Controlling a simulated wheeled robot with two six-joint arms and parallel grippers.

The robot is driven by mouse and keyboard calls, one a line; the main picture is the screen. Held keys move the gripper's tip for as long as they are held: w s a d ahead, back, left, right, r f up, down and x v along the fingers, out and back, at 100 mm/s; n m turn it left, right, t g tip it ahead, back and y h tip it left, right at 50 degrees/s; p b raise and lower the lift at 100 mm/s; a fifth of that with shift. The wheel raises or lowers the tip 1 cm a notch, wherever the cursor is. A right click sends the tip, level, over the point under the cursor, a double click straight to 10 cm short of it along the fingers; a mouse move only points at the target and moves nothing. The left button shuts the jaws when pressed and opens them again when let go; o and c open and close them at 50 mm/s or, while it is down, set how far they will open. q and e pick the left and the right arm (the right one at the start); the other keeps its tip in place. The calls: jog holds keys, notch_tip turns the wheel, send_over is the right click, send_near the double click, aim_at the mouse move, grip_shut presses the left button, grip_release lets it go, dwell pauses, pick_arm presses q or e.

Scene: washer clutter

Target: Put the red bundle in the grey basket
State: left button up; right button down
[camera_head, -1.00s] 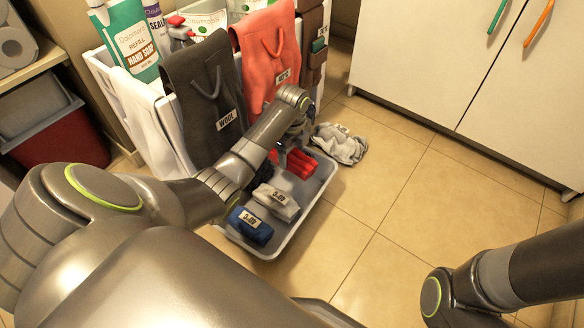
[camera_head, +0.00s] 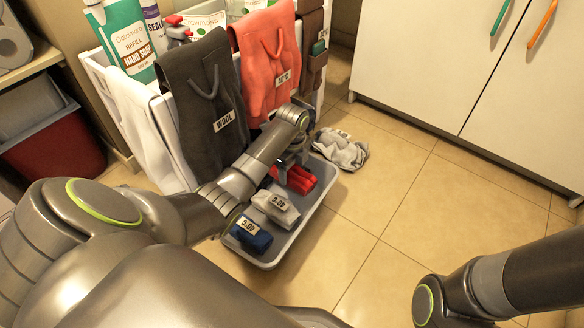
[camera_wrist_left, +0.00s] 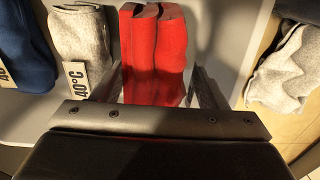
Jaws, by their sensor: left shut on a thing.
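The red bundle (camera_head: 300,179) is in the light grey tray (camera_head: 292,240) on the floor, at its far end. My left gripper (camera_head: 288,160) is over it, pointing down, and its wrist partly hides the bundle. In the left wrist view the red bundle (camera_wrist_left: 152,55) sits between the two fingers of the left gripper (camera_wrist_left: 155,85), which is shut on it. I cannot tell whether it is clear of the tray floor. A grey bin (camera_head: 32,108) stands at the left. My right arm enters at the lower right; its gripper is out of view.
A grey-white bundle (camera_head: 276,207) and a blue bundle (camera_head: 249,236) lie in the tray. Behind it hang a dark WOOL bag (camera_head: 205,95) and a coral bag (camera_head: 268,60) on a white rack. A grey cloth (camera_head: 341,150) lies right of the tray. Floor to the right is clear.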

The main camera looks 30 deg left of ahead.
pick_arm(q)
jog(key=shift+f, duration=0.35)
jog(key=o, duration=1)
